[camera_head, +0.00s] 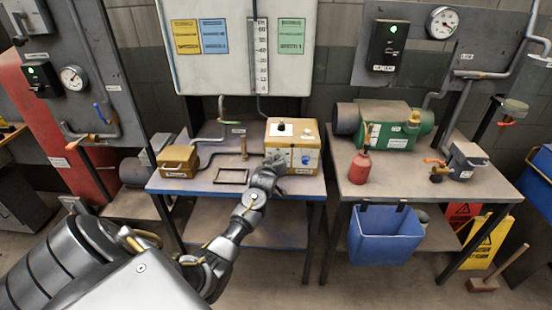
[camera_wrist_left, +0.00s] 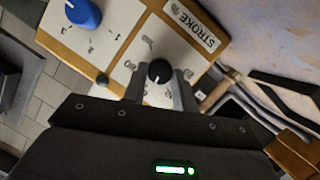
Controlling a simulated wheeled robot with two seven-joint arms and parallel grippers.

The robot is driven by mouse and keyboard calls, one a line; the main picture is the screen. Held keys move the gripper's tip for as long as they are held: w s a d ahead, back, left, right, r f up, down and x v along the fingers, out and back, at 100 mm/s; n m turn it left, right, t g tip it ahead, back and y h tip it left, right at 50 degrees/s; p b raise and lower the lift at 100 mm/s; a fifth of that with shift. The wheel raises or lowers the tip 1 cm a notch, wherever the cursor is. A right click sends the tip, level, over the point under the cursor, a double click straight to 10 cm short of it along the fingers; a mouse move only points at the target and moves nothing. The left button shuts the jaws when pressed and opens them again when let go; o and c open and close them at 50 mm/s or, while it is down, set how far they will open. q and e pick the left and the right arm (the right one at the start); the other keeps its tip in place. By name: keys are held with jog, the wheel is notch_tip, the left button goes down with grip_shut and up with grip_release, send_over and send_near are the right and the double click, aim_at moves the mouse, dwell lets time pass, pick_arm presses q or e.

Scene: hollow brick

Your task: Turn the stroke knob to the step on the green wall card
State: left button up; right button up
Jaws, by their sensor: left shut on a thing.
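The stroke knob (camera_wrist_left: 159,70) is a round black knob with a white mark, on the white front panel of an orange-yellow box. A "STROKE %" label (camera_wrist_left: 194,27) and printed numbers stand near it; the setting is too small to read surely. My left gripper (camera_wrist_left: 160,88) is shut on this knob, one finger on each side. In the head view my left gripper (camera_head: 270,172) is at the front of the box (camera_head: 278,141) and hides the knob. The green wall card (camera_head: 291,36) hangs on the white board; its text is unreadable. My right gripper is out of view.
A larger blue knob (camera_wrist_left: 83,13) sits on the same panel. The box stands on a blue-edged table (camera_head: 207,187) with a small orange box (camera_head: 178,161) and a black frame (camera_head: 231,176). Yellow (camera_head: 186,37) and blue (camera_head: 213,37) cards hang left of the green one.

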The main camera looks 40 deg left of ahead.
pick_arm(q)
jog(key=shift+d+r+m+g+y+p, duration=0.1)
jog(key=shift+m+g+y+p, duration=0.25)
jog(key=shift+m+p, duration=0.4)
jog(key=shift+m, duration=0.25)
jog(key=o, duration=1)
jog(key=shift+w, duration=0.1)
jog(key=shift+c, duration=0.2)
jog(key=b+v, duration=0.1)
jog(key=v, duration=0.9)
jog(key=shift+s+d, duration=0.2)
jog(key=shift+s, duration=0.15)
jog(key=shift+r, duration=0.2)
